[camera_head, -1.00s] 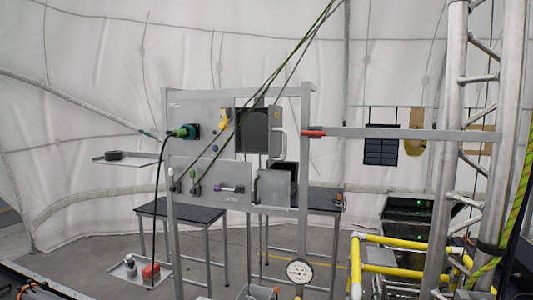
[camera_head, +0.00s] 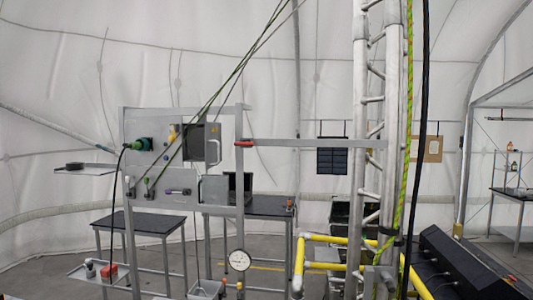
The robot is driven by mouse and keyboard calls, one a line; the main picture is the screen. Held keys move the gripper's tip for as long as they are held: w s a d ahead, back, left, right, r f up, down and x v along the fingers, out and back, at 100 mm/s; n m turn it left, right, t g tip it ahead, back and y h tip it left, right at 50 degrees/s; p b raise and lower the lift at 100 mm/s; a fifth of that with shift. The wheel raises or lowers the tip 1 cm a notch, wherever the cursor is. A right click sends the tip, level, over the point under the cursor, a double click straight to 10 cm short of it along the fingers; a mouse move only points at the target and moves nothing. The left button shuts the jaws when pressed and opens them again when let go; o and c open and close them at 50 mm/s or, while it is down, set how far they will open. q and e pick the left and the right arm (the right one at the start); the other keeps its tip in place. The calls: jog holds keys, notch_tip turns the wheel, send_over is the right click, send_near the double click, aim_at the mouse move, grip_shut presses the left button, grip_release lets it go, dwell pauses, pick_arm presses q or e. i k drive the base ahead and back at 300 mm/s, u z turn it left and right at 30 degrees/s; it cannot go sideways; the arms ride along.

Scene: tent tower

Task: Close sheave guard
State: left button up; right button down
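A grey metal panel stand (camera_head: 127,160) stands left of centre. In its upper right is a dark square opening (camera_head: 194,142) with a grey hinged cover (camera_head: 213,146), which has a handle and stands open. Below it a grey box-like compartment (camera_head: 214,190) also looks open, with a dark inside (camera_head: 240,186). I cannot tell for sure which of these is the sheave guard. Green ropes (camera_head: 217,93) run from the top down across the panel to fittings at its lower left. Neither of my grippers shows.
A horizontal beam with a red end (camera_head: 244,143) joins the panel to a metal truss tower (camera_head: 366,130). Yellow rails (camera_head: 325,239) stand low in front of the tower. Dark tables (camera_head: 140,222) stand behind the panel.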

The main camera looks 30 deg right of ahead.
aim_at(212, 144)
jog(key=z, duration=0.75)
jog(key=i, duration=1.2)
jog(key=u, duration=0.2)
